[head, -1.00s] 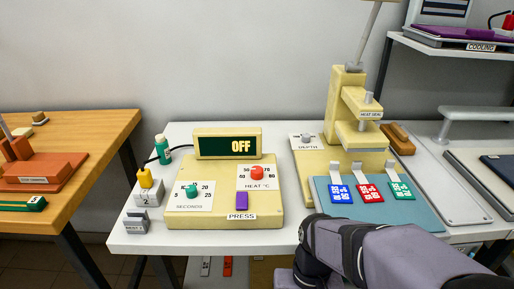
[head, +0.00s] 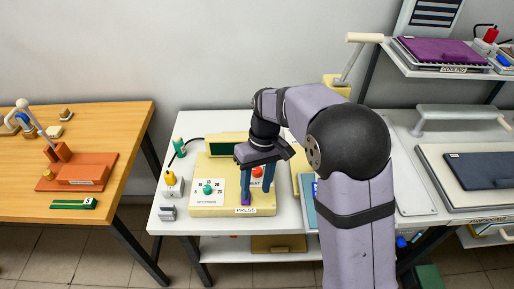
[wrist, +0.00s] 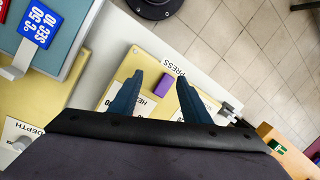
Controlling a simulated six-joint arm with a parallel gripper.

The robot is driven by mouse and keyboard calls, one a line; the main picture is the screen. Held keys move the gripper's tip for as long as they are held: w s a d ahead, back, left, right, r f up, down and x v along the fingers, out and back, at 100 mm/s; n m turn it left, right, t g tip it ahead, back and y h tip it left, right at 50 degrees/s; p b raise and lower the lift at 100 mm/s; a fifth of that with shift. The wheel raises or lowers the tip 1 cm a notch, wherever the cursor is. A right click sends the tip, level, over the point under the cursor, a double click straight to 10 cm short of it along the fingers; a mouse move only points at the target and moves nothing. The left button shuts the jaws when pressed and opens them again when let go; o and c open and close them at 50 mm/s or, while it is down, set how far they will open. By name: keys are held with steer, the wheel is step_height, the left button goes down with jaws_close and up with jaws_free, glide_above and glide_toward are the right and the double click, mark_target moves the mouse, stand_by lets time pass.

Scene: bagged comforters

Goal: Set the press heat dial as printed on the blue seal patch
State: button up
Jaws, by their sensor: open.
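The press box (head: 225,165) is cream, with a red heat dial (head: 257,171) on a white plate. My gripper (head: 257,196) is open over this plate, fingers pointing down, and the dial shows between them. Its pointer and most of its scale are hidden. In the wrist view my open fingers (wrist: 159,64) straddle the purple press button (wrist: 164,82) in the picture; the heat plate (wrist: 135,98) shows partly and the dial is hidden.
A green seconds dial (head: 208,189) sits left of the heat plate.

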mark_target(257, 170)
steer(key=w+r+n+p, duration=0.1)
steer(key=w+p, duration=0.1)
steer(key=w, duration=0.1)
steer(key=w+r+n+t+p, duration=0.1)
steer(key=w+r, duration=0.1)
steer(key=w, duration=0.1)
steer(key=w+r+n+h+p, duration=0.1)
steer(key=w+p, duration=0.1)
steer(key=w, duration=0.1)
steer(key=shift+w+d+r+t+p, duration=0.15)
steer(key=shift+d+t+p, duration=0.05)
steer(key=shift+t+p, duration=0.2)
steer(key=shift+w+n, duration=0.3)
steer(key=shift+f+p, duration=1.1)
steer(key=shift+f, duration=2.65)
steer(key=c, duration=1)
